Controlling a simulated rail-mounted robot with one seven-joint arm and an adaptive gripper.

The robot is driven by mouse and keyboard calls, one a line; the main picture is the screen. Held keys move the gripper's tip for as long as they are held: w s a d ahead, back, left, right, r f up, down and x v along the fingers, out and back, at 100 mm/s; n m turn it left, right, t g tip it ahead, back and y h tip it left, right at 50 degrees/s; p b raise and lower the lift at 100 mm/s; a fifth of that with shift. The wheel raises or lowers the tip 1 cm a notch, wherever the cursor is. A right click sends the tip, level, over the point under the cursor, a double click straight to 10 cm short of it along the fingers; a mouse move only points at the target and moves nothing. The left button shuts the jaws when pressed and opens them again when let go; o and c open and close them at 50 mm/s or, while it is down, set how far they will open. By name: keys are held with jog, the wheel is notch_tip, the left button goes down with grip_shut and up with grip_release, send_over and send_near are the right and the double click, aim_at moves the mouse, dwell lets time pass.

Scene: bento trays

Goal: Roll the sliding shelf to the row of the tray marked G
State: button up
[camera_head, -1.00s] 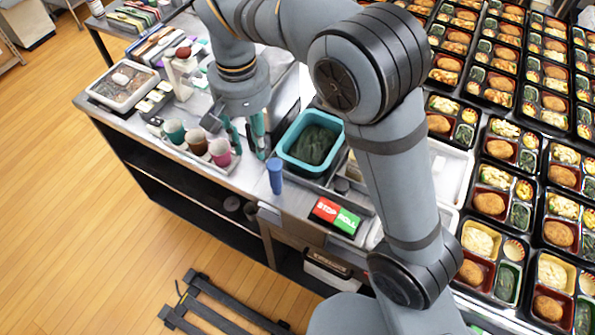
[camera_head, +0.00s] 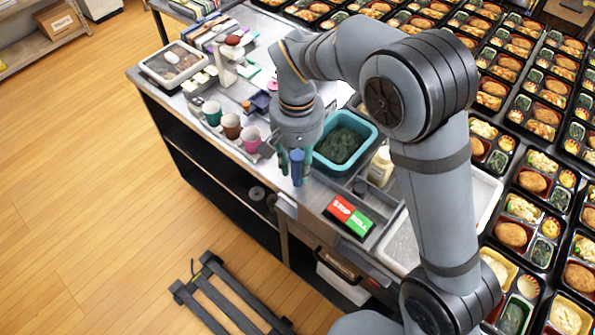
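A rocker panel (camera_head: 350,217) with a red STOP half and a green ROLL half sits at the front edge of the counter. A small blue upright cylinder (camera_head: 297,170) stands to its upper left. My gripper (camera_head: 296,172) points down at this cylinder, with its teal fingers on either side of it. Whether they press on it I cannot tell. Rows of filled bento trays (camera_head: 520,208) cover the right side. No letter G can be read on any tray, and I cannot tell which part is the sliding shelf. My arm hides some trays.
A teal bin (camera_head: 371,133) with dark contents is just right of my gripper. Three cups (camera_head: 231,126) stand to its left. A cream bottle (camera_head: 381,166) is behind the panel. A dark slatted frame (camera_head: 222,296) lies on the open wooden floor.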

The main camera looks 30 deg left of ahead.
jog(key=shift+f, duration=1.5)
jog(key=shift+c, duration=0.7)
grip_shut()
